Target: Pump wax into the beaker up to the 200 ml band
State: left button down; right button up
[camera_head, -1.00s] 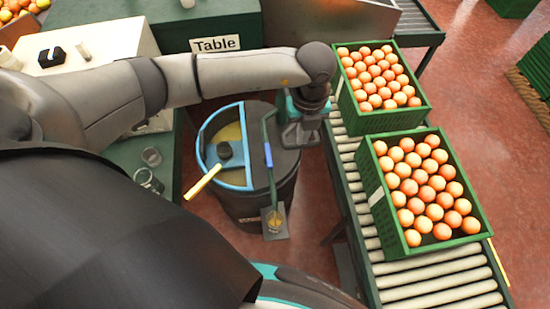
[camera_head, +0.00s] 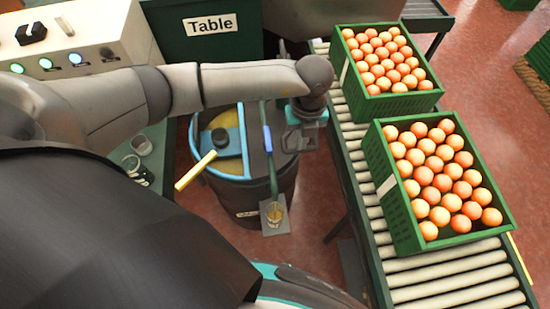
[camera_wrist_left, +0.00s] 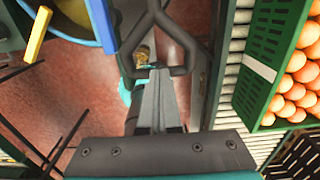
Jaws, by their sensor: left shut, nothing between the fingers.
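A dark drum (camera_head: 262,196) with a blue rim holds yellowish wax (camera_head: 222,122). A green pump lever with a blue grip (camera_head: 267,138) stands over its right side. A small clear beaker (camera_head: 274,213) with amber wax inside sits on a grey plate at the drum's front; the band and exact level are too small to read. The beaker also shows, partly hidden, in the left wrist view (camera_wrist_left: 143,53). My left gripper (camera_head: 297,143) is shut and empty, right of the lever over the drum's right edge; I cannot tell whether it touches the lever. My right gripper is out of view.
Two glass vessels (camera_head: 140,142) stand on the left bench. A white control box (camera_head: 95,50) with lights is behind. A yellow bar (camera_head: 195,171) juts from the drum.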

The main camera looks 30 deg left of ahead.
pick_arm(q)
notch_tip(320, 180, up, 15)
jog(key=p, duration=1.2)
jog(key=shift+p, duration=0.35)
notch_tip(320, 180, down, 16)
jog(key=b, duration=1.2)
jog(key=shift+b, duration=0.35)
notch_tip(320, 180, up, 16)
jog(key=p, duration=1.4)
jog(key=shift+r, duration=0.15)
